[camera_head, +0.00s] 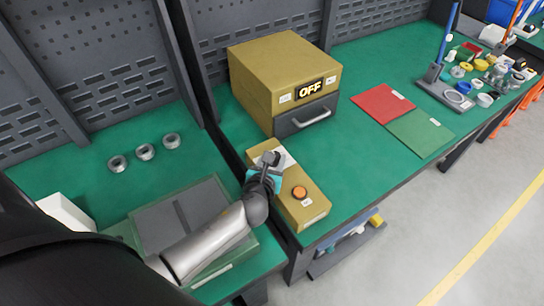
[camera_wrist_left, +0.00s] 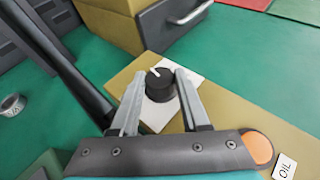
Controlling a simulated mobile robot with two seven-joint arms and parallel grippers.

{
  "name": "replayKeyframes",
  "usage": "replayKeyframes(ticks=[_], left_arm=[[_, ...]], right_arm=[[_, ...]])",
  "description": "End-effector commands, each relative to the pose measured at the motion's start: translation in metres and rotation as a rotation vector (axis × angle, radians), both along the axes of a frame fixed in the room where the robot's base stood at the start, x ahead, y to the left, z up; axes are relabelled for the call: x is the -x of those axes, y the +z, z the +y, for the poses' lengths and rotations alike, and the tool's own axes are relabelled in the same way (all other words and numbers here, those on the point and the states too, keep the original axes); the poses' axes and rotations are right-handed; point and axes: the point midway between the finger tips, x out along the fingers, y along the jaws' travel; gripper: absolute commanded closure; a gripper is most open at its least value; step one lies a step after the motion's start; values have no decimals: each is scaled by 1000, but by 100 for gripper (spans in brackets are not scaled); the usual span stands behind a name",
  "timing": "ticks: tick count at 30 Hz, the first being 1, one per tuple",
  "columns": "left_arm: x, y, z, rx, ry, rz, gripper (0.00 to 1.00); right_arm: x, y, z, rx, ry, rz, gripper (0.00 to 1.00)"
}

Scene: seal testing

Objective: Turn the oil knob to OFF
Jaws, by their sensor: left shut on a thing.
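The oil knob (camera_wrist_left: 160,85) is a black round knob with a white pointer line, on a white plate on the tan control box. In the wrist view it sits between the fingers of my left gripper (camera_wrist_left: 158,88), which is shut on it. The pointer tilts toward the upper left in that view. In the head view my left gripper (camera_head: 268,163) is over the far end of the control box (camera_head: 312,212) and hides most of the knob. An orange button (camera_head: 299,192) is on the near part of the box, with an "OIL" label (camera_wrist_left: 284,166) beside it in the wrist view.
A tan machine (camera_head: 284,70) with a lit "OFF" display (camera_head: 317,88) and a grey drawer handle stands behind the box. Red (camera_head: 383,103) and green (camera_head: 420,132) mats lie to the right. Several grey rings (camera_head: 145,152) lie on the left table.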

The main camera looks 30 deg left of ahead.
Motion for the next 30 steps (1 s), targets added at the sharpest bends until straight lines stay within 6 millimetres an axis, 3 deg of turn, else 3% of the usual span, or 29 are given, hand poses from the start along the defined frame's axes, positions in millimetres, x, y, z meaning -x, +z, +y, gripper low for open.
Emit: replayKeyframes(ticks=[12,29,30], left_arm=[[-1,0,-2,-2,203,2,100],[-1,0,-2,-4,235,2,100],[-1,0,-2,-4,235,2,53]], right_arm=[[0,1,0,0,0,0,50],[0,1,0,0,0,0,50],[0,1,0,0,0,0,50]])
